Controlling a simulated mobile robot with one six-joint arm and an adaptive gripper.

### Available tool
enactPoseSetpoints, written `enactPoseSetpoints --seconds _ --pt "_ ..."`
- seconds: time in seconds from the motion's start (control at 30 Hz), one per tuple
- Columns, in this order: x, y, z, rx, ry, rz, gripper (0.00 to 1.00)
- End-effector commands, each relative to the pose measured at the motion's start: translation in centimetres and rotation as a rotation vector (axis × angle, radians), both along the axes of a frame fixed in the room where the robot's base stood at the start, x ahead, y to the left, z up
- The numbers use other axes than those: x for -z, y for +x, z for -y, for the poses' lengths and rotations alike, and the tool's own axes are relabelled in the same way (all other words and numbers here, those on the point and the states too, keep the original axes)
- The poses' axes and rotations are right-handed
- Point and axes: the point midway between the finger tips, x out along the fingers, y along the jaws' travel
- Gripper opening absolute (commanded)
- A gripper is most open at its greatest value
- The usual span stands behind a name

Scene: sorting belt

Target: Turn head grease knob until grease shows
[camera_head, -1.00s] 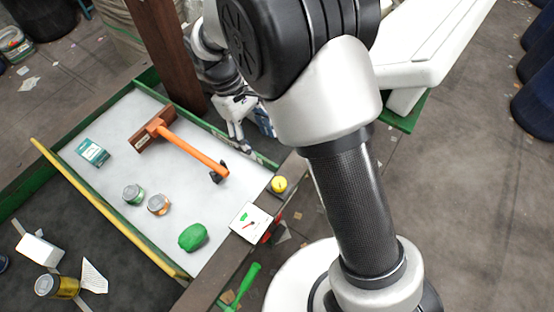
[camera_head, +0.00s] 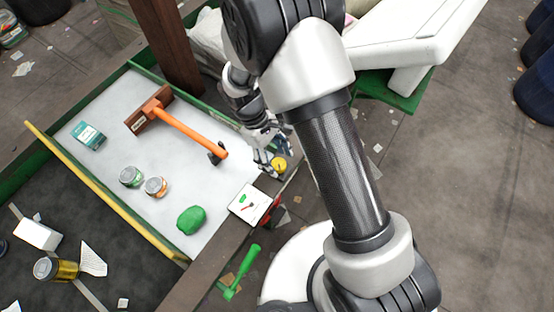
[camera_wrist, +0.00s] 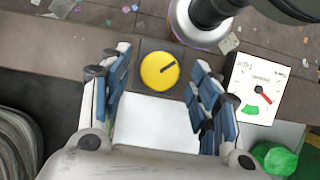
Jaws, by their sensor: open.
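The yellow round knob (camera_wrist: 160,70) with a dark line on its face sits on a dark square mount at the tray's edge. It also shows in the head view (camera_head: 279,164). My gripper (camera_wrist: 160,82) is open, with one blue-padded finger on each side of the knob in the wrist view. In the head view my gripper (camera_head: 268,160) is just left of the knob. I cannot tell whether the fingers touch it. A white gauge card (camera_wrist: 257,88) with a red needle and a green patch is right of the knob in the wrist view. I see no grease.
A white tray surface (camera_head: 95,170) holds an orange-handled tool (camera_head: 188,130), a teal box (camera_head: 89,136), two cans (camera_head: 131,176) and a green lump (camera_head: 191,220). A green-handled tool (camera_head: 243,272) lies below the gauge. A yellow rail (camera_head: 100,192) edges the tray.

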Motion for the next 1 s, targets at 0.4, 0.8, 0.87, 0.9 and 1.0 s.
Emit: enactPoseSetpoints --seconds 0.4,0.8,0.87,0.9,1.0 --pt "1.07 -0.26 0.35 -0.001 0.000 0.001 0.56" --pt "1.05 -0.26 0.33 -0.001 0.000 0.001 0.32" --pt "1.05 -0.26 0.33 -0.001 0.000 0.001 0.28" --pt "1.05 -0.26 0.33 -0.001 0.000 0.001 0.25" --pt "1.05 -0.26 0.33 -0.001 0.000 0.001 0.18"
